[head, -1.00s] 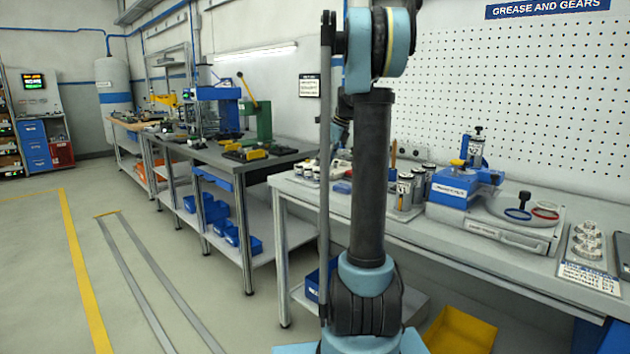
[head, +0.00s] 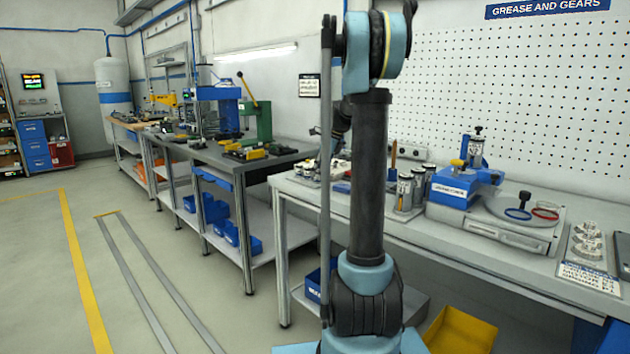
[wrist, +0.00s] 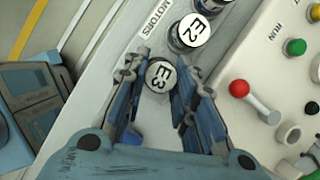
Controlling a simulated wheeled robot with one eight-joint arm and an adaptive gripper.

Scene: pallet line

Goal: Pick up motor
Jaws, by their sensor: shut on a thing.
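In the wrist view, a motor with a round white top marked E3 (wrist: 161,75) sits between the two fingers of my gripper (wrist: 162,80). The fingers are shut on its sides, and its top is seen from above. Its lower body is mostly hidden, so I cannot tell whether it touches the surface. A second motor marked E2 (wrist: 194,30) stands just beyond it, beside the printed word MOTORS. In the head view my arm hides the gripper and the held motor.
In the wrist view a control panel with a red-knobbed lever (wrist: 240,88) and a green button (wrist: 295,47) lies close on the right. In the head view a blue fixture (head: 465,185) and several cylinders (head: 411,188) stand on the right bench (head: 395,230).

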